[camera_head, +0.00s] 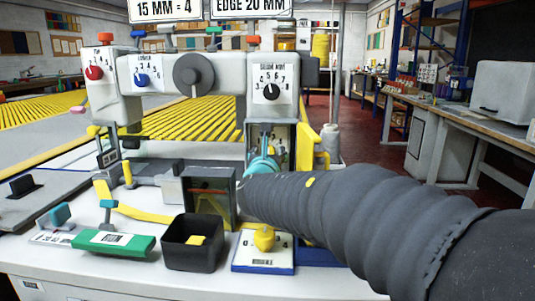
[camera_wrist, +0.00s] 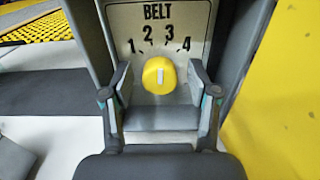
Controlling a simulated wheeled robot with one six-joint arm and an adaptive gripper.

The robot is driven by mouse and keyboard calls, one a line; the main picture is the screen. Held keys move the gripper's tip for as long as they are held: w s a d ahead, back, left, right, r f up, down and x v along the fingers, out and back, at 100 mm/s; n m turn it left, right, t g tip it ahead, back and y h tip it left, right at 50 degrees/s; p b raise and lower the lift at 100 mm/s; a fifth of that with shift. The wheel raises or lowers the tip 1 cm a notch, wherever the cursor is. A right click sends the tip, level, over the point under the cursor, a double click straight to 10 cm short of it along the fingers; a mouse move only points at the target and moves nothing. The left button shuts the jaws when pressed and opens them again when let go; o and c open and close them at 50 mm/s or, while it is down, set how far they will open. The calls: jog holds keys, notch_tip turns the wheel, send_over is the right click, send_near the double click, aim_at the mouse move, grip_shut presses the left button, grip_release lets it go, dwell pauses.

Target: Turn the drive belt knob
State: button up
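The yellow belt knob (camera_wrist: 159,77) sits on a pale dial plate (camera_wrist: 190,22) marked BELT with the numbers 2, 3 and 4 showing. Its white pointer mark stands nearly upright, aimed between 2 and 3. My gripper (camera_wrist: 160,70) is open in the wrist view, with one finger on each side of the knob and a visible gap on both sides. Whether the fingertips reach past the knob's face is hard to tell. In the head view my dark ribbed arm reaches into the machine at the centre, and I cannot make out the belt knob there.
The machine carries a red knob (camera_head: 94,73), a blue knob (camera_head: 142,80), a grey handwheel (camera_head: 194,75) and a black knob (camera_head: 271,91). A black bin (camera_head: 193,243) and a yellow knob on a small block (camera_head: 264,238) stand in front. A yellow panel (camera_wrist: 275,90) lies close on the right.

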jog(key=c, duration=1)
jog(key=m+b, duration=0.1)
jog(key=b, duration=0.2)
jog(key=shift+f, duration=0.3)
jog(key=shift+r+m+b, duration=0.25)
jog(key=shift+m+b, duration=0.65)
jog(key=o, duration=1.2)
jog(key=shift+c, duration=0.2)
jog(key=s, duration=1.2)
jog(key=shift+a, duration=0.15)
